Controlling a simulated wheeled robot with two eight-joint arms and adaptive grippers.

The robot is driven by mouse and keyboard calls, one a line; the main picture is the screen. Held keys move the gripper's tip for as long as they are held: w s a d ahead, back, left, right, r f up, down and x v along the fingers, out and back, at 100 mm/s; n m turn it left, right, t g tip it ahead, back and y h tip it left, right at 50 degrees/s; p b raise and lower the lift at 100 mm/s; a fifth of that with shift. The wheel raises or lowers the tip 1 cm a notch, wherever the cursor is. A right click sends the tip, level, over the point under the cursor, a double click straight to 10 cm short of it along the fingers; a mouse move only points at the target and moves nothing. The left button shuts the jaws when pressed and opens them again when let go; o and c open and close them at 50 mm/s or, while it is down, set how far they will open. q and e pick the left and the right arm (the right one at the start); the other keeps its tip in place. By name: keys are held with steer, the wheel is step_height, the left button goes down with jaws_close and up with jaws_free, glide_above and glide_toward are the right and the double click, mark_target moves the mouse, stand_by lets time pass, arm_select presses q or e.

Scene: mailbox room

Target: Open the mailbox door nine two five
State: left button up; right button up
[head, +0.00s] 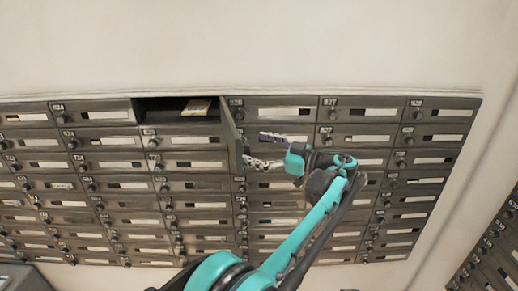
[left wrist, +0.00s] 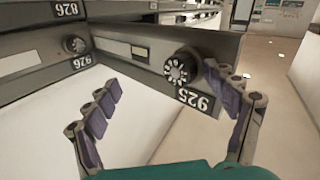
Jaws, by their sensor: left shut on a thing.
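Mailbox door 925 (head: 231,132) stands swung out, with its grey compartment (head: 165,106) open in the top row. In the left wrist view the door (left wrist: 135,50) appears upside down with its 925 label and round dial knob (left wrist: 178,69). My left gripper (head: 254,149) is at the door's free edge. In the left wrist view its fingers (left wrist: 162,80) lie on either side of the knob area, the right one against the knob's side. My right gripper is not in view.
A yellow item (head: 197,107) lies inside the open compartment. Rows of shut mailboxes with knobs (head: 200,140) surround it. Another mailbox bank (head: 495,250) stands at the right. In the left wrist view, open floor (left wrist: 262,75) lies beyond the door.

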arm_select(q)
steer(key=shift+d, duration=0.2)
steer(key=v, duration=1.2)
steer(key=shift+a+f, duration=0.1)
